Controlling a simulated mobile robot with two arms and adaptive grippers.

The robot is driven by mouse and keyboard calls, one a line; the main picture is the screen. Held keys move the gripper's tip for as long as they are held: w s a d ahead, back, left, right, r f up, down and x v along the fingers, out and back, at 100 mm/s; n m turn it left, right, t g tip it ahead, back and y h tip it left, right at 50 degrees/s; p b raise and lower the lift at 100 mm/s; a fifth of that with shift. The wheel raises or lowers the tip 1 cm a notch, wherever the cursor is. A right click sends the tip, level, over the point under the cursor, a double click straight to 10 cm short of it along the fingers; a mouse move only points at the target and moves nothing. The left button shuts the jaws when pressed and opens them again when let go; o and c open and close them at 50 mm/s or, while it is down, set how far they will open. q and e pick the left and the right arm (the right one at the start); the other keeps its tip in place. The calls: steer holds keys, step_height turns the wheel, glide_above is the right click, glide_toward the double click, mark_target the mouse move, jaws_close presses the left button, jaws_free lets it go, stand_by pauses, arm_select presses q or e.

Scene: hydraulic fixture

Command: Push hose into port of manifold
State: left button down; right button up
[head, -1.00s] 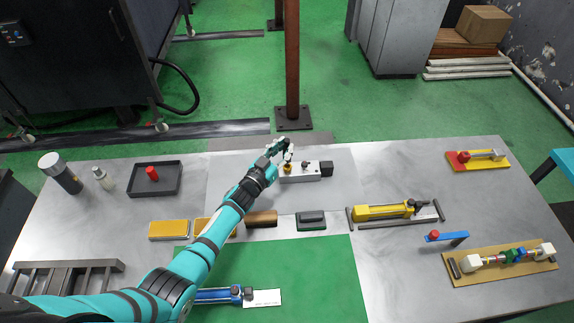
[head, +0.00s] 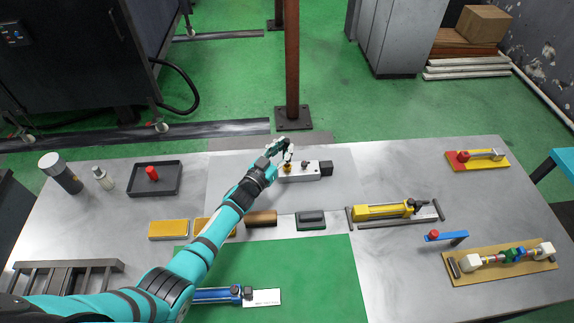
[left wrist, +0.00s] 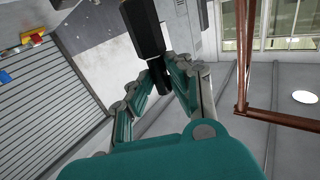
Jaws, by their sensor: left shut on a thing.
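The manifold (head: 306,175) is a pale grey block at the back middle of the table, with a brass fitting (head: 287,168) on its left part and a dark block at its right end. My left gripper (head: 285,149) is just above and behind the brass fitting. In the left wrist view my left gripper (left wrist: 158,76) is shut on a black faceted piece (left wrist: 143,24), which I take to be the hose end. In the head view the fingers largely hide the hose, and I cannot tell whether it is in the port. My right gripper is not in view.
A yellow cylinder (head: 385,211) on a rail lies to the right. A black tray (head: 138,189) with a red cap stands at the left. Yellow, brown and dark blocks lie in front of the manifold. The green mat (head: 315,265) is partly bare.

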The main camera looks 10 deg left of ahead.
arm_select(q)
steer(key=shift+f+b, duration=1.3)
steer(key=shift+f, duration=0.1)
stand_by(0.6)
steer(key=shift+w+a+f+m+g+h+b, duration=0.1)
steer(key=shift+a+m+g+h+b, duration=0.15)
steer(key=shift+m+h, duration=0.25)
steer(key=shift+a+m+g+h+b, duration=0.15)
steer(key=shift+m+g+h, duration=0.25)
steer(key=shift+h, duration=0.2)
steer(key=m+g+h+b, duration=0.2)
steer(key=h+b, duration=0.1)
steer(key=m+g+h+b, duration=0.1)
steer(key=b, duration=0.1)
steer(key=shift+w+a+f+m+g+h, duration=0.1)
steer(key=shift+w+f+m+g+h, duration=0.1)
steer(key=shift+f+m+g+h, duration=0.15)
steer(key=m+g+h+b, duration=0.1)
steer(key=m+g+b, duration=0.1)
steer(key=b, duration=0.4)
steer(key=m+g+h+b, duration=0.2)
steer(key=g+b, duration=0.2)
steer(key=b, duration=0.2)
steer(key=shift+w, duration=0.2)
steer(key=shift+r+m, duration=0.2)
steer(key=shift+m, duration=0.05)
steer(key=shift+r, duration=0.1)
